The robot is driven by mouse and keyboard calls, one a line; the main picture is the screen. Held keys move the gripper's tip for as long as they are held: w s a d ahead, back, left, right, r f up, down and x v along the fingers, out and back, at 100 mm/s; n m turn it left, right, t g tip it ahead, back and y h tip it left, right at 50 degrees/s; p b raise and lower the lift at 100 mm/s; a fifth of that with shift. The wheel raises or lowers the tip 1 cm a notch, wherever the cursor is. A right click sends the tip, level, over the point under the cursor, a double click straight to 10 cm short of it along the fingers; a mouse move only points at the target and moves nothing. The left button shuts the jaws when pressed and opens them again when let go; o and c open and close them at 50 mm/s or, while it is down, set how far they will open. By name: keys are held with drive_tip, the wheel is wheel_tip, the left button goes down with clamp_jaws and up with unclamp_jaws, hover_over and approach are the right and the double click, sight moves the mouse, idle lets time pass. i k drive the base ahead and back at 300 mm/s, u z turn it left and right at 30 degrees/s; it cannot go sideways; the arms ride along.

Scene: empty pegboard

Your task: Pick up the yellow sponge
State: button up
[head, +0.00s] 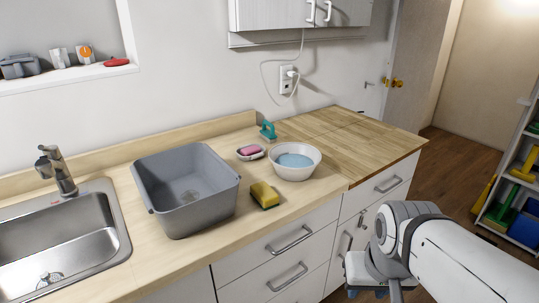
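The yellow sponge (264,194) lies on the wooden counter near its front edge, between the grey basin and the white bowl. It has a dark green side and looks tilted or resting on an edge. My arm comes in from the lower right. The part at its end that seems to be my gripper (367,290) is in front of the drawers, right of and well apart from the sponge. The picture's bottom edge cuts it off, so its fingertips and opening are unclear.
A grey basin (166,208) stands left of the sponge. A white bowl (313,171) with blue content is behind right. A pink soap in a dish (249,152) and a teal brush (267,131) are farther back. A steel sink (100,250) is at left. The right counter is clear.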

sight(264, 195)
drive_tip(key=u, duration=0.2)
drive_tip(key=i, duration=1)
drive_tip(key=u, duration=0.4)
drive_tip(key=k, duration=0.9)
drive_tip(key=u, duration=0.2)
drive_tip(key=i, duration=0.9)
drive_tip(key=z, duration=0.05)
